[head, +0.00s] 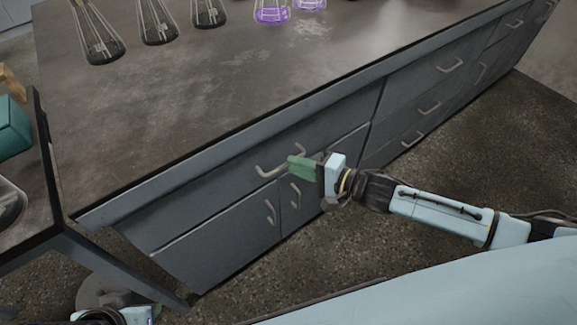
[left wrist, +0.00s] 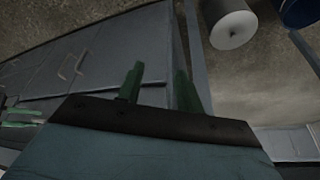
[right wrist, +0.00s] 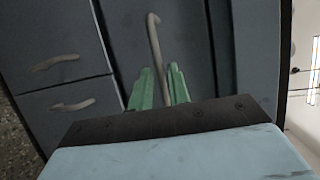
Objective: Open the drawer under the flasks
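The drawer (head: 235,180) is a wide dark grey front below the counter edge on the flask side, and looks closed. Its pale bar handle (head: 270,171) crosses the front. My right gripper (head: 302,166) is at the right part of this handle. In the right wrist view, the handle (right wrist: 154,40) runs between the green fingers (right wrist: 160,88), which sit close together on either side of it.
Cabinet doors with upright handles (head: 270,212) lie below the drawer. More drawers (head: 430,105) continue to the right. A side table (head: 35,225) with a teal box (head: 12,128) stands at the left. The floor (head: 480,160) in front of the cabinets is clear.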

